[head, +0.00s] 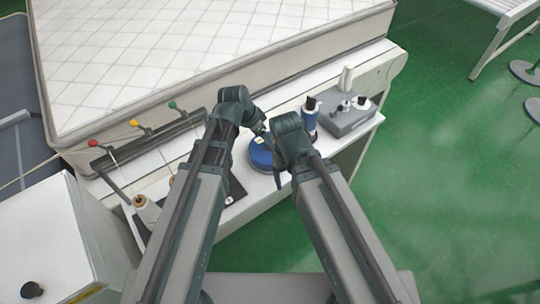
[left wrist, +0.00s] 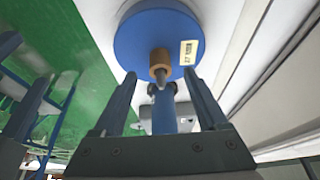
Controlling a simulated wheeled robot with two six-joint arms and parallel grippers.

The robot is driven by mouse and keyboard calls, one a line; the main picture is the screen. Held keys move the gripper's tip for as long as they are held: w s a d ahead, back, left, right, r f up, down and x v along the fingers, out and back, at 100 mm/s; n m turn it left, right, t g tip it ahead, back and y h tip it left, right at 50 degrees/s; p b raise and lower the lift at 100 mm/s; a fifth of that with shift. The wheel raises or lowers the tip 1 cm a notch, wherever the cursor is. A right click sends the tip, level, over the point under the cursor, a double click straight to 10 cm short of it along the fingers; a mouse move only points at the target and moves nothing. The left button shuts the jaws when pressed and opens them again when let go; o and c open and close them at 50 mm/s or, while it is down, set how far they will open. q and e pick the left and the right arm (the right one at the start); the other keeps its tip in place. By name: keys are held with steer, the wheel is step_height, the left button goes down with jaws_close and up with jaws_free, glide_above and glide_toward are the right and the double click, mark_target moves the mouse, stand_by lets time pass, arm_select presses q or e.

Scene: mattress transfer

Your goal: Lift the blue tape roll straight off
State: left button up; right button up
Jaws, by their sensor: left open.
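The blue tape roll (head: 260,154) lies on the white ledge between my two arms, with a pale label on it.
A blue-wrapped spool (head: 310,117) and a grey device (head: 347,114) stand right of the roll. The white mattress (head: 180,50) rises behind the ledge.

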mark_target(260, 153)
arm_select(q)
steer(key=shift+b+x, duration=2.25)
steer(key=shift+x, duration=0.45)
steer(key=shift+w+d+r, duration=0.15)
steer(key=shift+d, duration=0.05)
jaws_close()
